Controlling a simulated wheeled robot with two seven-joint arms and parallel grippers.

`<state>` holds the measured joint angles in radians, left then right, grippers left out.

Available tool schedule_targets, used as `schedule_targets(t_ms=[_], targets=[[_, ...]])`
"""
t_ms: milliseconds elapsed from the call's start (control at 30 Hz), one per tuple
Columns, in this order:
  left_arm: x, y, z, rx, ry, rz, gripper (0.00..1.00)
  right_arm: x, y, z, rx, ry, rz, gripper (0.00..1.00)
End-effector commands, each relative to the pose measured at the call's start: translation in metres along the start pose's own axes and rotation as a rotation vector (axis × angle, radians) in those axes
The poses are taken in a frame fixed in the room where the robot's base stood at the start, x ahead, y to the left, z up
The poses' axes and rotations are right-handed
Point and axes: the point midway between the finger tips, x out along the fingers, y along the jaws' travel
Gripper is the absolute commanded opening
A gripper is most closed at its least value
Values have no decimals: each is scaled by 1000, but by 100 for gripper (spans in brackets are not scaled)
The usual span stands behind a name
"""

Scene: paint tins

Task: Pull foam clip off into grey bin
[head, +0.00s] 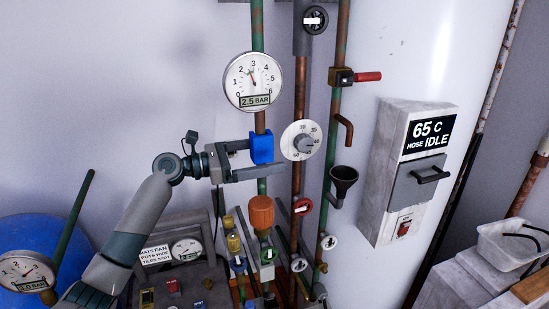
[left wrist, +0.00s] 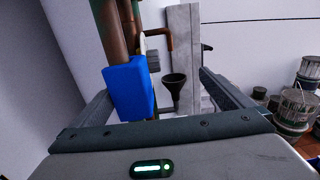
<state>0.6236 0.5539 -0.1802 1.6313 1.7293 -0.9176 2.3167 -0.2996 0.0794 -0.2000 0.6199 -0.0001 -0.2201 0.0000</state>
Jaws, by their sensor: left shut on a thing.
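The blue foam clip (head: 262,148) sits around a copper and green pipe, below the round pressure gauge. It also shows in the left wrist view (left wrist: 130,88), against the pipe and left of the middle between my fingers. My left gripper (head: 266,160) reaches in from the left with its fingers about the clip, shut on it. The nearer finger runs below the clip in the head view. My right gripper is not in view. No bin is clearly identifiable as the grey bin; a pale tub (head: 490,243) with dark cables stands at the right edge.
Vertical pipes with valves, a dial (head: 301,141) and a black funnel (head: 343,180) stand close right of the clip. A grey control box (head: 407,180) is on the white tank. An orange cap (head: 261,212) is below. Several tins (left wrist: 297,105) stand at right in the wrist view.

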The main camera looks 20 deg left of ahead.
Motion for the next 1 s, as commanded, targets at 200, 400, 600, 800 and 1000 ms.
schedule_targets(t_ms=[200, 400, 600, 800, 1000], targets=[[-44, 1, -6, 0, 3, 2, 93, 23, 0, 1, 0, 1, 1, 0], [-85, 1, -7, -1, 5, 3, 93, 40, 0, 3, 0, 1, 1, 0], [-119, 1, -7, -4, 4, 3, 93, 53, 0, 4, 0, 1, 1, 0], [-138, 1, -5, -4, 4, 2, 93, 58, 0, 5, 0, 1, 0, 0], [-142, 0, -3, -5, 2, 2, 93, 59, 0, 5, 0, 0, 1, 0]])
